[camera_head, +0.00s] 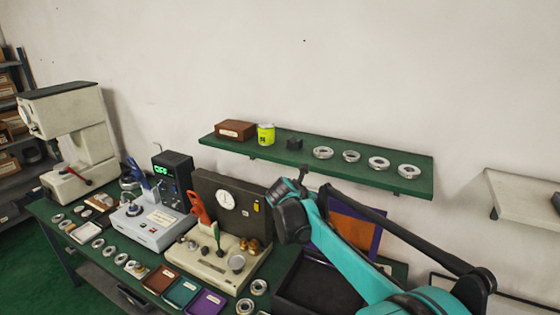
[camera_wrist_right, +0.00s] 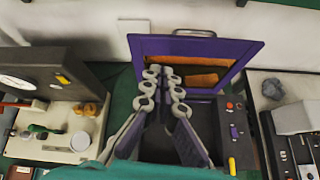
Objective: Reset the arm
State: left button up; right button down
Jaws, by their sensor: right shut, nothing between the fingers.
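My teal right arm (camera_head: 350,265) reaches in from the lower right in the head view. Its dark wrist end stands in front of an open case's raised lid. In the right wrist view my right gripper (camera_wrist_right: 164,74) has its grey linked fingers close together with nothing held. The fingers are over the dark open case, in front of its purple-framed lid (camera_wrist_right: 240,52) with orange lining. The fingertips are not clearly seen in the head view. My left gripper is in neither view.
A beige gauge fixture (camera_head: 215,265), a grey meter box (camera_head: 150,225) and small trays (camera_head: 205,303) crowd the bench left of the arm. A green wall shelf (camera_head: 330,170) holds several rings, a yellow can (camera_head: 266,133) and a brown box (camera_head: 235,130).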

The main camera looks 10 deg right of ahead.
jog(key=s+f+m+y+b, duration=0.2)
jog(key=s+f+m+b, duration=0.2)
jog(key=s+f+m, duration=0.4)
jog(key=s+f+m+g+y+b, duration=0.1)
jog(key=s+f+m+b, duration=0.3)
jog(key=s, duration=1.4)
jog(key=s+a+f+m+g+y+b, duration=0.1)
jog(key=s+f+m+y+b, duration=0.2)
jog(key=s+f+m, duration=1)
jog(key=shift+m+b, duration=1.05)
jog(key=shift+m, duration=0.05)
jog(key=shift+f, duration=0.15)
